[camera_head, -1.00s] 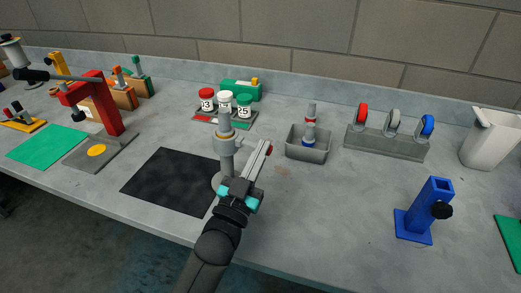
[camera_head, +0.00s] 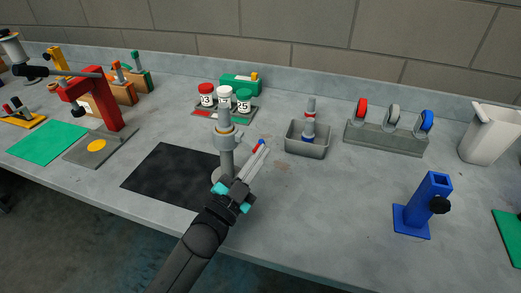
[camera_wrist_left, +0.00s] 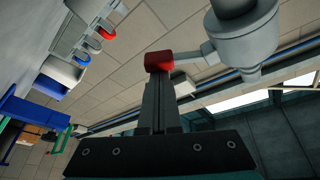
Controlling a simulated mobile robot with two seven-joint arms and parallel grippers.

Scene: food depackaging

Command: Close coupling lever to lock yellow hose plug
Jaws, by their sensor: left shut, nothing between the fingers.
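The grey coupling post (camera_head: 226,152) stands at the right edge of the black mat, with a thin yellowish ring near its top. In the left wrist view the coupling body (camera_wrist_left: 243,35) has a grey lever arm (camera_wrist_left: 188,58) sticking out sideways, ending in a red grip (camera_wrist_left: 158,61). My left gripper (camera_head: 262,148) is shut and empty, just right of the post. Its fingertips (camera_wrist_left: 158,80) overlap the red grip in the wrist view; I cannot tell whether they touch. The yellow plug itself is not clearly visible. My right gripper is not in view.
The black mat (camera_head: 165,180) lies left of the post. A grey bin (camera_head: 306,147) holding a fitting stands behind right, near a rack of coloured rings (camera_head: 385,140). Lidded jars (camera_head: 225,100) stand behind. A blue stand (camera_head: 415,215) is at right; the table between is clear.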

